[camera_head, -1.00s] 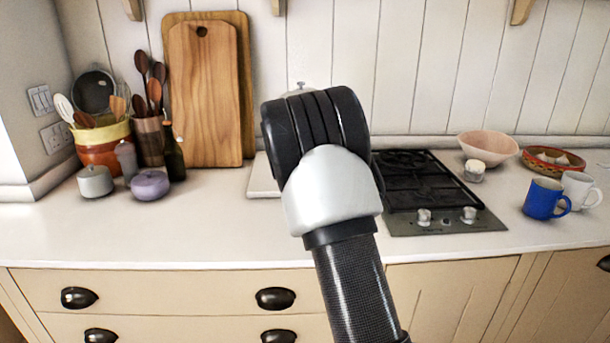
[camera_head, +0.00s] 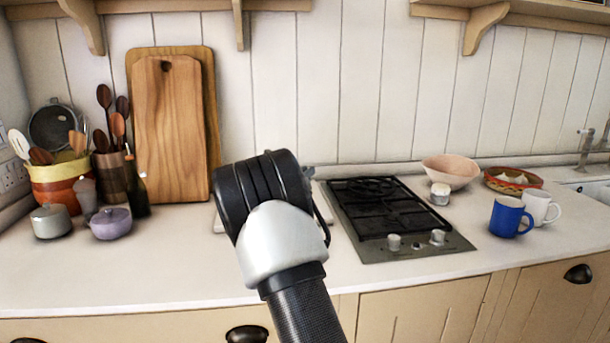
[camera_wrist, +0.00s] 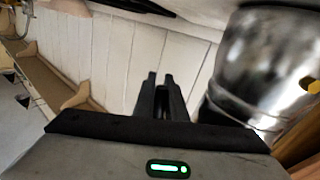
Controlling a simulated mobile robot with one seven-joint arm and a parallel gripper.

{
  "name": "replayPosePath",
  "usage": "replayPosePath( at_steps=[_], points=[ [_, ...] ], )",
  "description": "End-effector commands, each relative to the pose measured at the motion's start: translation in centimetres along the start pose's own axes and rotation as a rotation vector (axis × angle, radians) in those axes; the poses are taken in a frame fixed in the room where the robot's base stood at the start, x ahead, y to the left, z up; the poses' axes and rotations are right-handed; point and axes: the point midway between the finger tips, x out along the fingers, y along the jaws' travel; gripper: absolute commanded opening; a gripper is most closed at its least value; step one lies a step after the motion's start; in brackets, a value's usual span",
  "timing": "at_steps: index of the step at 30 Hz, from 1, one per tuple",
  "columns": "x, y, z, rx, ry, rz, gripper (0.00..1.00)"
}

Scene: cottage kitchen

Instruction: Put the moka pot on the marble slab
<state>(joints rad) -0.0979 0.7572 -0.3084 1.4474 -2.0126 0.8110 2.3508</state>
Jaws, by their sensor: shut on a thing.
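The moka pot (camera_wrist: 262,70) shows in the wrist view as a large shiny metal body at the right, close to the camera and tilted in the picture. My gripper (camera_wrist: 160,80) is at the centre of that view, its dark fingers close together beside the pot. It is shut on the pot, though the exact grip point is hard to see. In the head view my arm hides the gripper and nearly all of the pot. The pale marble slab (camera_head: 218,224) lies on the counter left of the hob, mostly hidden behind my arm; only its edge shows.
The black hob (camera_head: 385,215) is right of my arm, with a blue mug (camera_head: 508,218), white mug (camera_head: 540,206) and pink bowl (camera_head: 450,171) beyond. Wooden boards (camera_head: 172,130), a utensil pot (camera_head: 115,175) and a lilac pot (camera_head: 111,224) stand left. The front-left counter is clear.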

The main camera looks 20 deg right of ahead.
Motion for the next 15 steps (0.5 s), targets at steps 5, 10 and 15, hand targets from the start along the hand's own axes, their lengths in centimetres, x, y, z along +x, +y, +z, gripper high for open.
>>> replayPosePath(
  at_steps=[5, 10, 15],
  points=[
    [0.03, 0.03, -0.02, 0.004, 0.003, 0.001, 0.0],
    [0.01, 0.0, 0.17, 0.0, 0.0, 0.0, 0.21],
    [0.01, 0.0, 0.18, 0.0, -0.001, 0.0, 0.3]
  ],
)
